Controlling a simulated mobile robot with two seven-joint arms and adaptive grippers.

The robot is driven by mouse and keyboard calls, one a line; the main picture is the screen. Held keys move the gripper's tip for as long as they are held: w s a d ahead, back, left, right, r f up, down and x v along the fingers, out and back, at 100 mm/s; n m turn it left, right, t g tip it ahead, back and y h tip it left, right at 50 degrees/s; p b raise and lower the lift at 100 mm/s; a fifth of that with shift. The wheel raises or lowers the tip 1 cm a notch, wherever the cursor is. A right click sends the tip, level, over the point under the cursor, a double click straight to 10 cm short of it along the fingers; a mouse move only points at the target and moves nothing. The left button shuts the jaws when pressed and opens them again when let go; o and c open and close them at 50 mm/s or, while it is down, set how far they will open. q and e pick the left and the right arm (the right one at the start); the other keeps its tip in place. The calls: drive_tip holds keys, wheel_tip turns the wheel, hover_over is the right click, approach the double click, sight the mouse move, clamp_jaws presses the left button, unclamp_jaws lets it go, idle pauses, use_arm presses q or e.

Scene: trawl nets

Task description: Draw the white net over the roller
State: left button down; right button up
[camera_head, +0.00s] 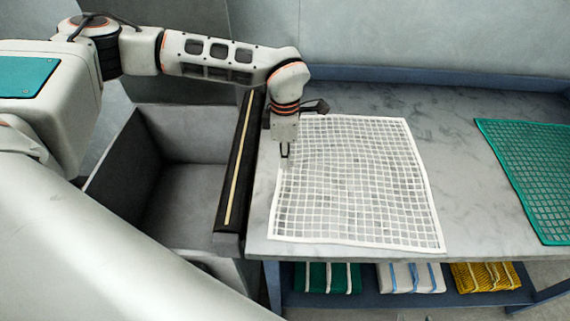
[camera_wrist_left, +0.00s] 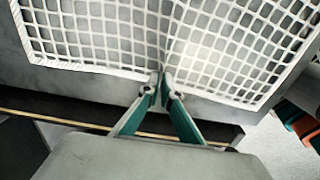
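The white net (camera_head: 350,185) lies on the grey marble table top, its left edge just right of the roller. The roller (camera_head: 247,165) is a dark bar with a pale yellow stripe along the table's left edge; no net lies over it. My left gripper (camera_head: 286,160) points down at the middle of the net's left edge. In the left wrist view the net (camera_wrist_left: 95,35) has a small ridge running from the fingertips (camera_wrist_left: 161,84), which are closed on its edge. The roller (camera_wrist_left: 60,107) shows behind the fingers. My right gripper is not in view.
A deep grey bin (camera_head: 185,165) stands open and empty left of the roller. A green net (camera_head: 535,170) lies on the table (camera_head: 455,150) at right. Folded green, white and yellow nets sit on a shelf (camera_head: 363,298) below.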

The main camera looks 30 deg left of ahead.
use_arm(q)
wheel_tip(320, 180, up, 7)
drive_tip(key=p, duration=0.4)
drive_tip(key=shift+f+p, duration=0.2)
drive_tip(key=shift+p, duration=0.2)
drive_tip(key=shift+f+b, duration=0.3)
drive_tip(key=shift+f, duration=0.35)
drive_tip(key=s+a, duration=0.1)
drive_tip(key=a, duration=0.1)
drive_tip(key=s+a+p, duration=0.1)
drive_tip(key=a, duration=0.1)
drive_tip(key=s+a+p, duration=0.1)
drive_tip(key=a, duration=0.2)
drive_tip(key=shift+s+r, duration=0.1)
drive_tip(key=s+a, duration=0.1)
drive_tip(key=a, duration=0.1)
drive_tip(key=s+a, duration=0.1)
drive_tip(key=a, duration=0.1)
drive_tip(key=s+a+p, duration=0.1)
drive_tip(key=a, duration=0.1)
drive_tip(key=shift+s+a, duration=0.1)
drive_tip(key=shift+a, duration=0.25)
drive_tip(key=s+a, duration=0.4)
drive_tip(key=a, duration=0.4)
wheel_tip(320, 180, down, 9)
drive_tip(key=b, duration=0.5)
drive_tip(key=shift+w, duration=0.15)
